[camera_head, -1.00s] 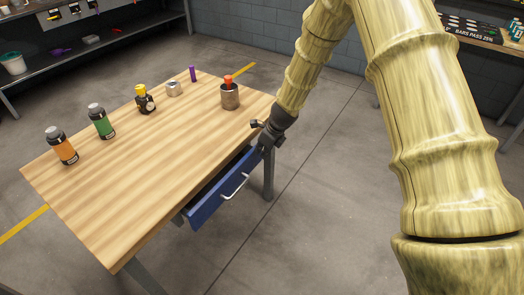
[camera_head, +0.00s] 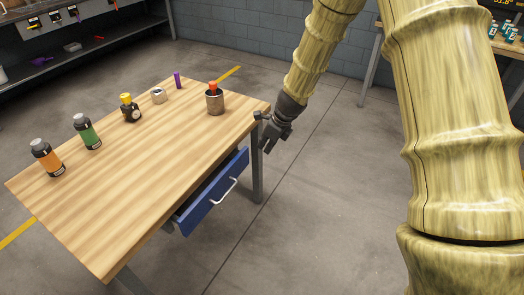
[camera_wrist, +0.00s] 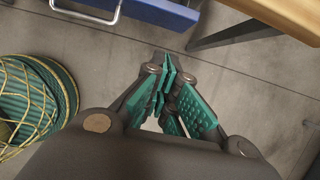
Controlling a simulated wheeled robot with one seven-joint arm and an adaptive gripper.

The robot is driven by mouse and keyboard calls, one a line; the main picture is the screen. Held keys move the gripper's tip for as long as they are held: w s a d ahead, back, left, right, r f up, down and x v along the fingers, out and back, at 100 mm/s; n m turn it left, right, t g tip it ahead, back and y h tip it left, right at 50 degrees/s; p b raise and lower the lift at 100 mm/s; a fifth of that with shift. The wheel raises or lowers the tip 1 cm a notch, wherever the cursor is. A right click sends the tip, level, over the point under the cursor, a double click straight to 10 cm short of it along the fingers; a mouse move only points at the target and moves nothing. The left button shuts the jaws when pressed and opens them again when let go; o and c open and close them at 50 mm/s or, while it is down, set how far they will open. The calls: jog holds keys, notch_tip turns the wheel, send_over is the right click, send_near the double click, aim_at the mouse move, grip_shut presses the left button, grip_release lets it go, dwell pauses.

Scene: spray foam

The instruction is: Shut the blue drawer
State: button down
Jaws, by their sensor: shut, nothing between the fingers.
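The blue drawer (camera_head: 211,196) under the wooden table (camera_head: 110,190) stands partly open, with a gap between its front and the tabletop edge. Its pale bar handle (camera_head: 223,192) is on the outer face. In the wrist view, the drawer (camera_wrist: 165,12) and its handle (camera_wrist: 85,14) show at the top left, cut off by the frame. My gripper (camera_head: 266,146) hangs just off the table's right corner, beyond the drawer's far end and apart from it. In the wrist view, my gripper's teal fingers (camera_wrist: 166,75) are together and empty over the floor.
A table leg (camera_head: 257,172) stands near my gripper.

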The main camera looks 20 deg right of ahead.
jog(key=r, duration=0.1)
jog(key=m+g+y+b, duration=0.3)
jog(key=m+y+b, duration=0.3)
jog(key=y+b, duration=0.55)
send_near(218, 204)
jog(key=s+d+h+b, duration=0.1)
jog(key=h, duration=0.1)
jog(key=s+d+m+y+b, duration=0.1)
jog(key=s+m+y+b, duration=0.25)
jog(key=y+b, duration=0.25)
jog(key=shift+n+t+h, duration=0.25)
jog(key=shift+t, duration=0.15)
jog(key=a+b, duration=0.1)
jog(key=a, duration=0.2)
jog(key=w+a+b, duration=0.1)
jog(key=a, duration=0.3)
jog(key=w+a+b, duration=0.1)
jog(key=a+b, duration=0.1)
jog(key=a, duration=0.2)
jog(key=shift+w+a+r, duration=0.1)
jog(key=shift+a+r, duration=0.15)
jog(key=shift+w+a+r, duration=0.1)
jog(key=shift+w+a, duration=0.4)
jog(key=shift+w, duration=0.05)
